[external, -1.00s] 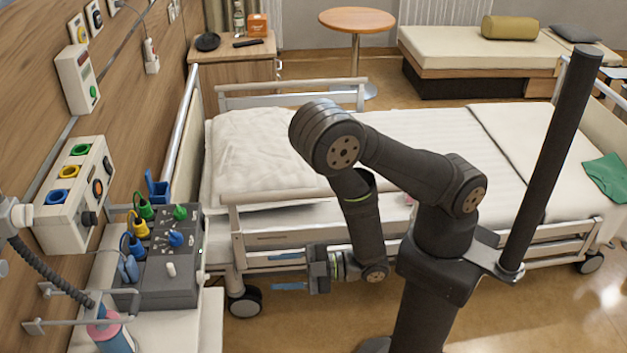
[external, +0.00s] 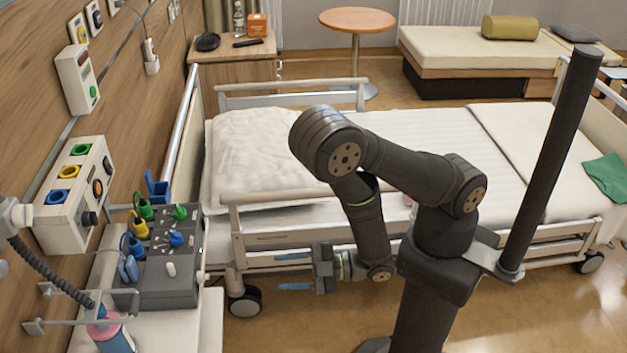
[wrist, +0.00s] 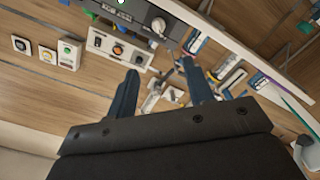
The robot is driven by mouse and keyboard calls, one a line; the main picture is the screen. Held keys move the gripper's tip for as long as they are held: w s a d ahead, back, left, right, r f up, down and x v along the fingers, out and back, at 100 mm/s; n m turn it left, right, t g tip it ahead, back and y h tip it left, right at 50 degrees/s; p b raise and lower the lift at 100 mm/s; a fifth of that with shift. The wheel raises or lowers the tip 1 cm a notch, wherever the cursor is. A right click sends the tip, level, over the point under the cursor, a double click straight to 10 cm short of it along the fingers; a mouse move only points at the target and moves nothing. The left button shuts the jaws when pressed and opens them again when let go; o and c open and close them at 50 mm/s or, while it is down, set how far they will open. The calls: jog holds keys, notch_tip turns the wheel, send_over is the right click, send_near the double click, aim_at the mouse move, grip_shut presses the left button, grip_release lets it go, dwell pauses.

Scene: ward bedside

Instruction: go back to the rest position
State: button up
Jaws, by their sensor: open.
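My gripper (external: 294,271) is in front of the bed's near side rail, left of my arm's base, pointing left toward the grey device. Its blue fingers are apart with nothing between them. In the wrist view my gripper (wrist: 158,88) shows two separated dark blue fingers, with the wall and its equipment beyond them. My arm is folded, with its elbow raised above the bed and its forearm hanging down.
The grey device (external: 165,278) with coloured plugs stands on a white surface at left. The bed (external: 400,140) and its side rail (external: 270,239) are behind my gripper. A dark pole (external: 550,160) stands right of my arm. The floor between device and base looks clear.

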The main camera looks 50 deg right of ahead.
aim_at(209, 275)
jog(key=x, duration=1.6)
jog(key=shift+w+a, duration=0.2)
jog(key=shift+w, duration=0.05)
jog(key=v, duration=1.8)
jog(key=x, duration=1.7)
jog(key=shift+w+a, duration=0.4)
jog(key=m, duration=0.4)
jog(key=shift+d, duration=0.15)
jog(key=m, duration=0.4)
jog(key=shift+r, duration=0.1)
jog(key=v, duration=0.8)
jog(key=shift+d, duration=0.15)
